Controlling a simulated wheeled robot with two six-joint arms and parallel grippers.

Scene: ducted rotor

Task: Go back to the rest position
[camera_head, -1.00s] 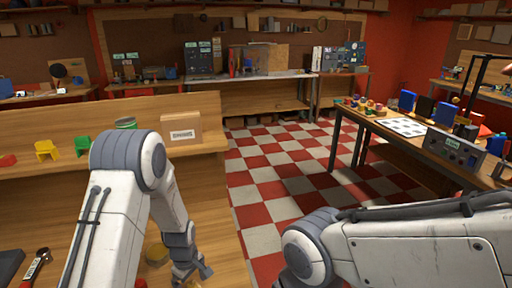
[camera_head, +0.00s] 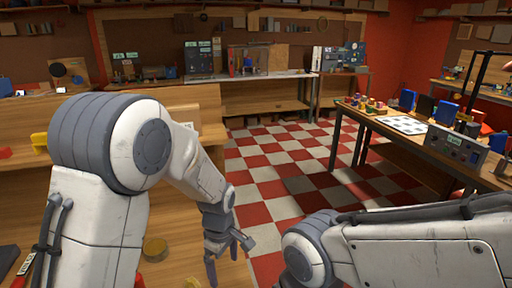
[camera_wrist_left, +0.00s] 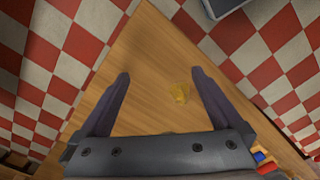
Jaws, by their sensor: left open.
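My left gripper (camera_head: 230,262) hangs over the right edge of the near wooden bench in the head view, its two fingers apart. In the left wrist view the fingers (camera_wrist_left: 160,75) are spread with nothing between their tips, above the bare wooden top (camera_wrist_left: 150,48).
A loaded table (camera_head: 400,124) stands at the right. The checkered floor (camera_head: 290,160) between is clear.

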